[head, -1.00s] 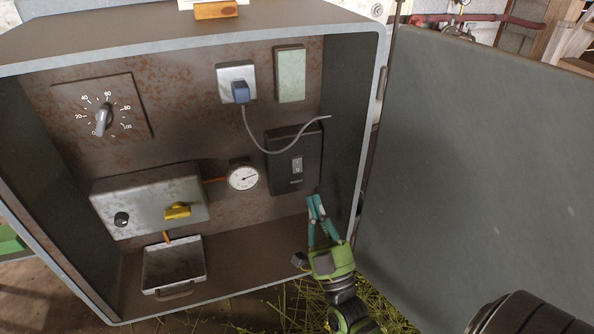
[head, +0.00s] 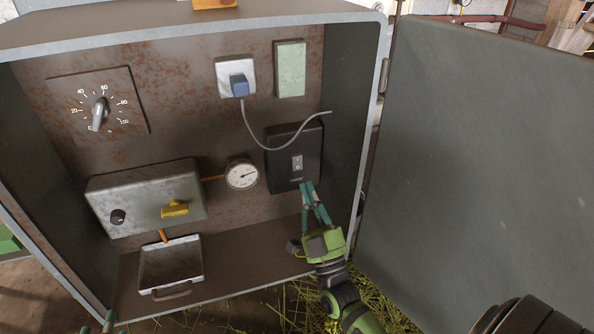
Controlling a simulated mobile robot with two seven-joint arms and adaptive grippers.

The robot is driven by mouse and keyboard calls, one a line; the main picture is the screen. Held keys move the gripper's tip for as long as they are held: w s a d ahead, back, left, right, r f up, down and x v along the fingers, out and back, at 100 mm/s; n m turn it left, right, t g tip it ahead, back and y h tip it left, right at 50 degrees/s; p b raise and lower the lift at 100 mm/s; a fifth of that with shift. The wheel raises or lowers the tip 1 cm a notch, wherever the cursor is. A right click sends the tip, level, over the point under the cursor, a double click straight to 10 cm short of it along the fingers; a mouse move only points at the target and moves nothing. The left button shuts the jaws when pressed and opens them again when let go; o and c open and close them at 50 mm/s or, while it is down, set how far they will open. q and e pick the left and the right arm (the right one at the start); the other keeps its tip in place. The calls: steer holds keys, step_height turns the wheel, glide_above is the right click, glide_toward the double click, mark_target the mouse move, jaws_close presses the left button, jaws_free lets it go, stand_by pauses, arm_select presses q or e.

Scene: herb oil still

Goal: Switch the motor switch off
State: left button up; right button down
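The motor switch (head: 297,163) is a small pale rocker on a black box (head: 283,150) at the back right of the open cabinet. I cannot tell which way the rocker is tipped. My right gripper (head: 308,187) reaches in from the lower right. Its teal fingers come together at the tips, with nothing seen between them. The tips are just below the rocker, over the lower edge of the black box in the picture; I cannot tell whether they touch it.
The cabinet has a dial knob (head: 100,113), a socket with a blue plug (head: 239,86) and hanging grey cable, a gauge (head: 242,173), a metal box with a yellow handle (head: 175,209) and a tray (head: 172,286). The open door (head: 480,140) stands right of my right arm.

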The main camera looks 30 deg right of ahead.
mark_target(295, 162)
arm_select(q)
steer(key=s+d+r+m+t+h+b, duration=0.1)
steer(key=r+t+h, duration=0.1)
steer(key=r, duration=0.4)
steer(key=s+d+r+m+t+h+b, duration=0.1)
steer(key=s+d+r+t+h, duration=0.1)
steer(key=r+t, duration=0.3)
steer(key=shift+s+r+h, duration=0.3)
steer(key=shift+r+h, duration=0.2)
steer(key=shift+r, duration=0.55)
arm_select(e)
steer(key=shift+w+d+f, duration=0.1)
steer(key=shift+w+d, duration=0.1)
steer(key=shift+w, duration=0.6)
steer(key=shift+w+d+f, duration=0.1)
steer(key=shift+w+d, duration=0.1)
steer(key=shift+w, duration=0.6)
steer(key=shift+w+d+f, duration=0.1)
steer(key=shift+w+d, duration=0.1)
steer(key=shift+w, duration=0.6)
steer(key=shift+w, duration=0.1)
arm_select(q)
steer(key=shift+f, duration=0.1)
arm_select(e)
steer(key=shift+w+d, duration=0.1)
steer(key=shift+w, duration=0.25)
